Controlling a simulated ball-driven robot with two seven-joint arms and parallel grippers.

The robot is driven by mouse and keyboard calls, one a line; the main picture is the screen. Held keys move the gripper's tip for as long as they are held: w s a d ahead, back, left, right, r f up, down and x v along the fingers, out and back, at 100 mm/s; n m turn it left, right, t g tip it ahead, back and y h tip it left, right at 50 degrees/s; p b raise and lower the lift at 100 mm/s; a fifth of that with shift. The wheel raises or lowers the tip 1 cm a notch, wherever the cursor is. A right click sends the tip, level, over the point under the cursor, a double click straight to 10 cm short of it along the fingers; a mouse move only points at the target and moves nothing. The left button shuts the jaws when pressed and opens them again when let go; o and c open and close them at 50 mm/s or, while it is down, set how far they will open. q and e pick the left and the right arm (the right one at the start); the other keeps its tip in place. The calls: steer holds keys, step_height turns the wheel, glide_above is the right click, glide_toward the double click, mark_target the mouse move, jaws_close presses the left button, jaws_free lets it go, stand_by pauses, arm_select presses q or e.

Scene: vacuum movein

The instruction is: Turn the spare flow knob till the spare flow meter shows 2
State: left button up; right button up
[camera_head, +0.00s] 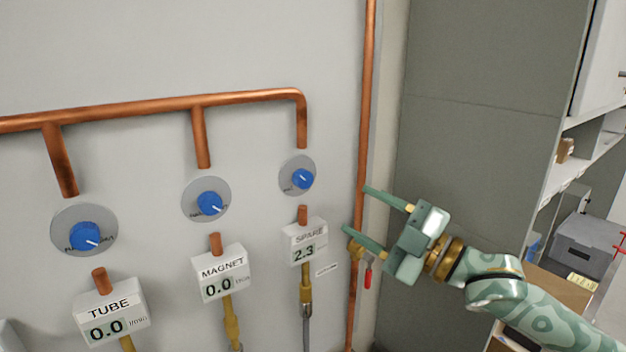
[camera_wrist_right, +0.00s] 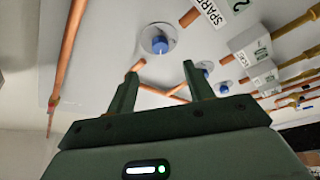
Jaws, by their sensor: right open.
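The spare flow knob (camera_head: 302,179) is blue with a white pointer line, on a round grey plate, rightmost of three on the wall panel. It also shows in the right wrist view (camera_wrist_right: 160,44), ahead of the fingers. The spare flow meter (camera_head: 305,243) below it reads 2.3. My right gripper (camera_head: 362,210) is open and empty, to the right of the knob and apart from it, with its fingers pointing left toward the panel. In the right wrist view my right gripper (camera_wrist_right: 160,80) has its two fingers spread. My left gripper is not in view.
The magnet knob (camera_head: 210,203) and tube knob (camera_head: 85,236) sit to the left; the magnet meter (camera_head: 219,272) and tube meter (camera_head: 108,314) both read 0.0. A vertical copper pipe (camera_head: 366,100) runs beside my right fingers, with a red-handled valve (camera_head: 367,276) low on it.

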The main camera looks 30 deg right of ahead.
mark_target(307, 182)
steer(key=p+x, duration=0.3)
steer(key=x, duration=0.6)
steer(key=shift+w+a+r, duration=0.1)
steer(key=shift+r, duration=0.05)
steer(key=shift+w+a, duration=0.35)
steer(key=shift+w, duration=0.2)
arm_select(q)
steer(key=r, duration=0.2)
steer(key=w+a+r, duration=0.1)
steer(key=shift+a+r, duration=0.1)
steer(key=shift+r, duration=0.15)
arm_select(e)
steer(key=c, duration=1)
steer(key=m+p, duration=0.1)
steer(key=m, duration=0.1)
steer(key=m+t+h+p, duration=0.1)
steer(key=m+p, duration=0.1)
steer(key=shift+a+r+m+t, duration=0.1)
steer(key=shift+r+m+t, duration=0.05)
steer(key=shift+m+t, duration=0.15)
steer(key=shift+o, duration=0.2)
steer(key=shift+m+h+p, duration=0.45)
steer(key=shift+m+h, duration=0.05)
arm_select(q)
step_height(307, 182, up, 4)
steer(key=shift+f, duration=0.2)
arm_select(e)
steer(key=shift+f, duration=0.25)
